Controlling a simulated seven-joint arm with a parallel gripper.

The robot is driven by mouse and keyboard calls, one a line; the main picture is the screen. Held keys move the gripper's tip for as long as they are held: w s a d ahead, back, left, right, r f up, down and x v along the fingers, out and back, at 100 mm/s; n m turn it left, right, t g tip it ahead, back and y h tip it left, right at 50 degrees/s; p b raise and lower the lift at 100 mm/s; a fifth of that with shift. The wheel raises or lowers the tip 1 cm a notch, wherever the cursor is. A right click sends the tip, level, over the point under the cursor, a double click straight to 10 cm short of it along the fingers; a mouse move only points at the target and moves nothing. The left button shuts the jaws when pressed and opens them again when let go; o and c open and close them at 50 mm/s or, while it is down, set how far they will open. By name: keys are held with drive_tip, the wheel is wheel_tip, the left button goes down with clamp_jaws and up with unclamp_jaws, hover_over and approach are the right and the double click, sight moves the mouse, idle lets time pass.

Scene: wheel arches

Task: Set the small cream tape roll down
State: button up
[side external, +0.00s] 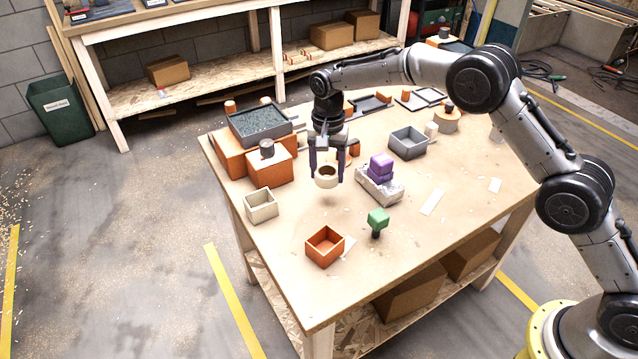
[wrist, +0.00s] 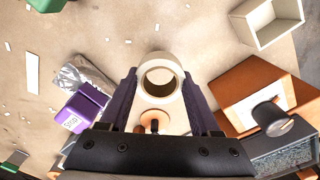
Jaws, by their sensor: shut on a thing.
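The small cream tape roll (side external: 326,180) is held between the two dark fingers of my gripper (side external: 326,172), over the middle of the wooden table (side external: 310,220). It appears slightly above the tabletop, with a faint shadow below it. In the wrist view the cream roll (wrist: 160,75) shows its round hole, and the fingers of my gripper (wrist: 160,95) are shut on its two sides. The exact gap between the roll and the table is hard to tell.
An orange open box (side external: 324,248) and a cream box (side external: 261,206) stand in front and left. Orange blocks (side external: 270,168) with a dark tray stand left. Bare tabletop lies below the roll.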

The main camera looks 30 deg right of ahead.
sight(320, 166)
drive_tip(key=shift+w+a+f, duration=0.15)
drive_tip(key=shift+w+f, duration=0.45)
drive_tip(key=shift+f, duration=0.15)
drive_tip(key=shift+w+a+f, duration=0.15)
drive_tip(key=shift+w+f, duration=0.45)
drive_tip(key=shift+f, duration=0.15)
drive_tip(key=shift+w+f, duration=0.1)
drive_tip(key=shift+f, duration=1.5)
drive_tip(key=shift+f, duration=0.15)
drive_tip(key=o, duration=1.3)
drive_tip(key=shift+o, duration=0.2)
wheel_tip(320, 166, up, 11)
drive_tip(key=shift+r, duration=0.7)
